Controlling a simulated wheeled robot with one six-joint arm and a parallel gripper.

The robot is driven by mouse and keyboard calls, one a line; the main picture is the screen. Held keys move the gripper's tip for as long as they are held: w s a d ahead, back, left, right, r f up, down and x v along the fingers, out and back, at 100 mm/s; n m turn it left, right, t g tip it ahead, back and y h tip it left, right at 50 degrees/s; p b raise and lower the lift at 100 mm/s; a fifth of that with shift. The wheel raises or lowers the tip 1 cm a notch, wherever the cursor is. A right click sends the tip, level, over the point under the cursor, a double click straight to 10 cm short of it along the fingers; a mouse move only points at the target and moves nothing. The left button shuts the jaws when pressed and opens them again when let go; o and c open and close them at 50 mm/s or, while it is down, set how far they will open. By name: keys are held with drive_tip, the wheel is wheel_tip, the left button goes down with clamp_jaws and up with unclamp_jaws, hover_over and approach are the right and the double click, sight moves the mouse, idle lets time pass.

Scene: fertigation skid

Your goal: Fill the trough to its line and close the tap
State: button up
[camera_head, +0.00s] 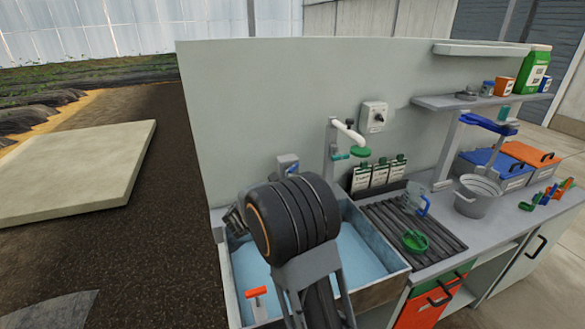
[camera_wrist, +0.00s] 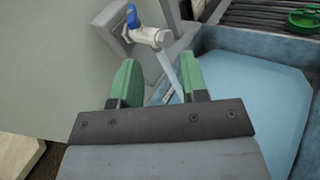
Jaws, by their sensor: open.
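The trough shows in the head view (camera_head: 398,272), with pale blue water (camera_head: 350,250) inside. It also shows in the wrist view at right (camera_wrist: 208,38). I cannot make out its fill line. The tap (camera_wrist: 150,36) has a white body and a blue handle (camera_wrist: 132,17), and stands at the trough's back corner. A pale stream (camera_wrist: 168,64) seems to run from its spout down into the trough. In the head view the tap (camera_head: 288,164) is partly hidden by my arm. My gripper (camera_wrist: 158,80) is open, its green fingers short of the tap, apart from the handle.
A red-topped white piece (camera_head: 257,299) stands at the trough's near left. A bucket (camera_head: 478,197) stands farther right. A tall panel (camera_head: 250,110) rises behind.

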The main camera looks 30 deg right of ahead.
sight(291, 169)
drive_tip(key=w+d+n+p, duration=0.1)
drive_tip(key=w+d, duration=0.2)
drive_tip(key=d, duration=0.1)
drive_tip(key=w+d+n+t+p, duration=0.1)
drive_tip(key=w+d, duration=0.2)
drive_tip(key=w+d+n+t+p, duration=0.1)
drive_tip(key=w+d+p, duration=0.1)
drive_tip(key=w+d, duration=0.2)
drive_tip(key=shift+w+d+f, duration=0.1)
drive_tip(key=shift+d+f, duration=0.2)
drive_tip(key=shift+f, duration=0.05)
clamp_jaws()
idle(0.4)
drive_tip(key=m+g, duration=0.1)
drive_tip(key=m+g+h+b, duration=0.1)
drive_tip(key=g, duration=0.1)
drive_tip(key=m+g+h+b, duration=0.1)
drive_tip(key=g, duration=0.1)
drive_tip(key=shift+w+a+f+m, duration=0.15)
drive_tip(key=shift+w+m, duration=0.1)
drive_tip(key=shift+m, duration=0.15)
drive_tip(key=m+g, duration=0.2)
drive_tip(key=g, duration=0.1)
drive_tip(key=m+g, duration=0.2)
drive_tip(key=g, duration=0.2)
drive_tip(key=shift+w, duration=0.1)
drive_tip(key=shift+m+g+p, duration=0.3)
drive_tip(key=shift+m+g, duration=0.4)
drive_tip(key=shift+g, duration=0.3)
